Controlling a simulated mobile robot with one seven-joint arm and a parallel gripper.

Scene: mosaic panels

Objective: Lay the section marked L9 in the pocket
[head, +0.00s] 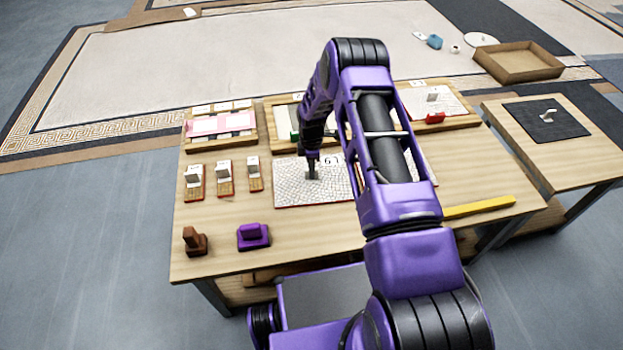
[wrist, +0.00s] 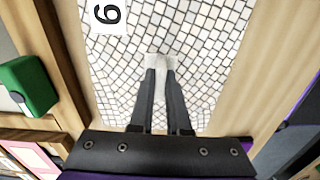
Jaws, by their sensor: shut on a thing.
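A white cobbled mosaic section (head: 291,192) with a reddish edge shows on the near middle of the table, partly behind my arm. Its label looks like an upside-down L9; one character also shows on the section in the wrist view (wrist: 145,100). My gripper (head: 312,174) points down over it. In the wrist view my gripper (wrist: 160,72) is shut on the section's small pale grip (wrist: 159,60). I cannot tell whether the section touches the table. The middle wooden tray (head: 270,128) behind has a pale recess, mostly hidden by my arm; I cannot confirm it is the pocket.
A green block (wrist: 30,84) sits left of the section. A pink panel (head: 205,126) lies in the left tray. Small stands, a brown block (head: 195,241), a purple block (head: 253,237) and a yellow bar (head: 480,207) are on the table. A side table (head: 560,170) stands right.

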